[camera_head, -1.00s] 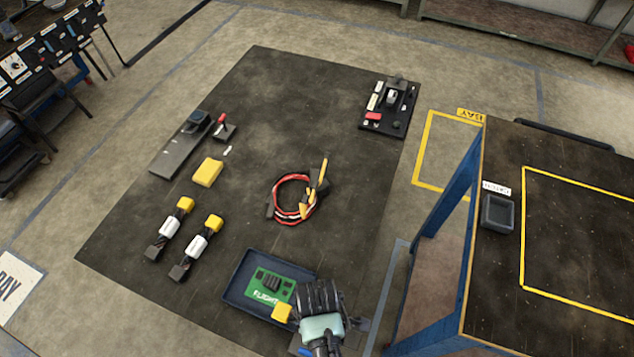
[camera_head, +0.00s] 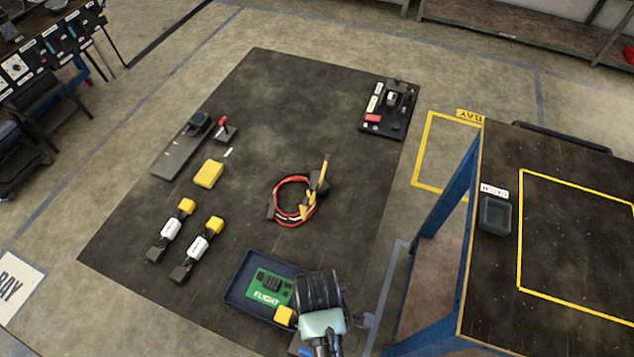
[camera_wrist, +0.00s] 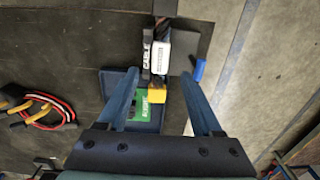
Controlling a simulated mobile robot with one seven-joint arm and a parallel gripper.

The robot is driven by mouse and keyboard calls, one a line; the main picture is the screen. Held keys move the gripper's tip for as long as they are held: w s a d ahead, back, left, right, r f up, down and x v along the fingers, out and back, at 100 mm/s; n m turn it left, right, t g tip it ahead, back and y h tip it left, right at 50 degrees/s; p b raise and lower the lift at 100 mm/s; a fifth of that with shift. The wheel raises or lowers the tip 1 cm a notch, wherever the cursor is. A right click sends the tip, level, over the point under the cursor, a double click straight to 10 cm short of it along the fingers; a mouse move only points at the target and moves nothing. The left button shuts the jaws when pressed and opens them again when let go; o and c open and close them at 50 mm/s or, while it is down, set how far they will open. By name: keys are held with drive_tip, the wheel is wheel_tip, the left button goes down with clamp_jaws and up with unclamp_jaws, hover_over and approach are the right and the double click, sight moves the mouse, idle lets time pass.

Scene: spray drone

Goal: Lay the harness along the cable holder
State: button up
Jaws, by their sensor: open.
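The harness (camera_head: 281,187) is a red, black and white coil with yellow parts, lying on the dark mat; it also shows at the left edge of the wrist view (camera_wrist: 67,106). A narrow dark strip with a white label reading roughly "CABLE" (camera_wrist: 147,48) stands ahead of my gripper in the wrist view; it may be the cable holder. My gripper (camera_wrist: 158,80) is open, with nothing held between its fingers. In the head view my gripper (camera_head: 320,290) is near the mat's front edge, right of the blue tray and below and right of the coil.
The blue tray (camera_head: 238,262) holds a green "FLIGHT" board (camera_head: 268,284). Beside the labelled strip is a white block (camera_wrist: 160,54) above a yellow block (camera_wrist: 182,96). Two yellow-ended units (camera_head: 171,229) lie left. A blue-framed table (camera_head: 500,260) stands right.

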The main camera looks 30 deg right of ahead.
drive_tip(key=w+r+m+t+h, duration=0.1)
drive_tip(key=w+r+t, duration=0.3)
drive_tip(key=w+r, duration=0.65)
drive_tip(key=w+r+m+t+h, duration=0.1)
drive_tip(key=w+r+t, duration=0.4)
drive_tip(key=r, duration=1)
drive_tip(key=w+r+m+t+h, duration=0.1)
drive_tip(key=w+r+t, duration=0.45)
drive_tip(key=r, duration=0.75)
drive_tip(key=a+r+m+t+y, duration=0.1)
drive_tip(key=a+r+t, duration=0.25)
drive_tip(key=r, duration=0.85)
drive_tip(key=a+r+m+t, duration=0.2)
drive_tip(key=a+r+t, duration=0.15)
drive_tip(key=r, duration=0.85)
drive_tip(key=s+a+r+m+t+y, duration=0.1)
drive_tip(key=s+a+r+t+y, duration=0.1)
drive_tip(key=s+r+t, duration=0.4)
drive_tip(key=s+r, duration=0.4)
drive_tip(key=r, duration=0.3)
drive_tip(key=shift+a+r+m+p, duration=0.25)
drive_tip(key=shift+a+m+p, duration=0.05)
drive_tip(key=shift+p, duration=0.05)
